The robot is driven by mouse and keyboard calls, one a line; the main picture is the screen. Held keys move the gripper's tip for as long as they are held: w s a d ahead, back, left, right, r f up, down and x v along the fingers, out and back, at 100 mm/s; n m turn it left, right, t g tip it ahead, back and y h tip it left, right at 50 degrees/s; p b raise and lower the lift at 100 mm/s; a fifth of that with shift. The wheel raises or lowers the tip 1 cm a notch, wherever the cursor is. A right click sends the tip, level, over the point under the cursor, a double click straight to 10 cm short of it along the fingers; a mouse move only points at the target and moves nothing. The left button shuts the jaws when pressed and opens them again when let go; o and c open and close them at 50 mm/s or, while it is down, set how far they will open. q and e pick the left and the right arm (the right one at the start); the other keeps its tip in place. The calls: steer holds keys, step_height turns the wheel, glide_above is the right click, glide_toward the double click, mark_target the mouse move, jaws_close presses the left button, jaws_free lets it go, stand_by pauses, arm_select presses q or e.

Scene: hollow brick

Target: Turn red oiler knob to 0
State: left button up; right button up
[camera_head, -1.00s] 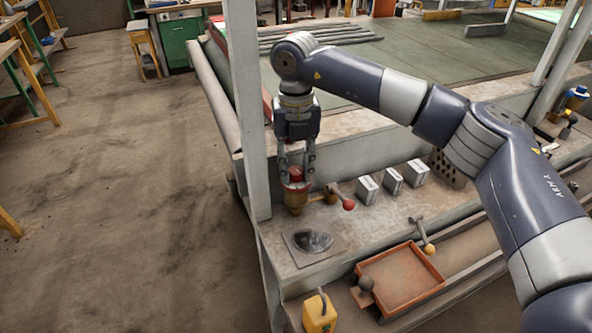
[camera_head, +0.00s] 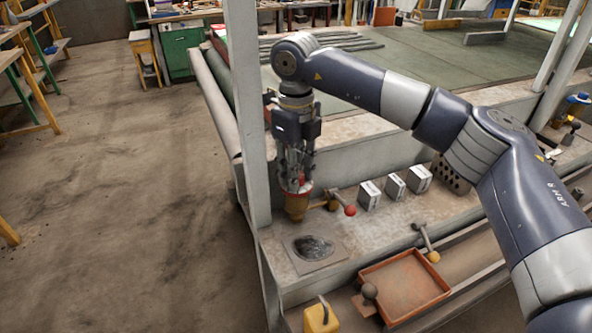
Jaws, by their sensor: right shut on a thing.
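The oiler (camera_head: 296,208) is a brass-coloured fitting with a red knob (camera_head: 304,190) on top, standing at the left end of the machine's ledge. My right gripper (camera_head: 297,186) points down from above and is shut on the red knob. Its fingers cover most of the knob, so any mark or number on it is hidden. My left gripper is not in view.
A lever with a red ball (camera_head: 350,210) sits just right of the oiler. A white post (camera_head: 248,110) stands close to its left. Several small grey blocks (camera_head: 369,196) lie further right. An orange tray (camera_head: 404,284) and a yellow can (camera_head: 320,318) are lower down.

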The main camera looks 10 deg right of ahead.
steer(key=shift+r, duration=0.1)
stand_by(0.4)
steer(key=o, duration=0.8)
steer(key=shift+c, duration=0.2)
step_height(320, 180, up, 12)
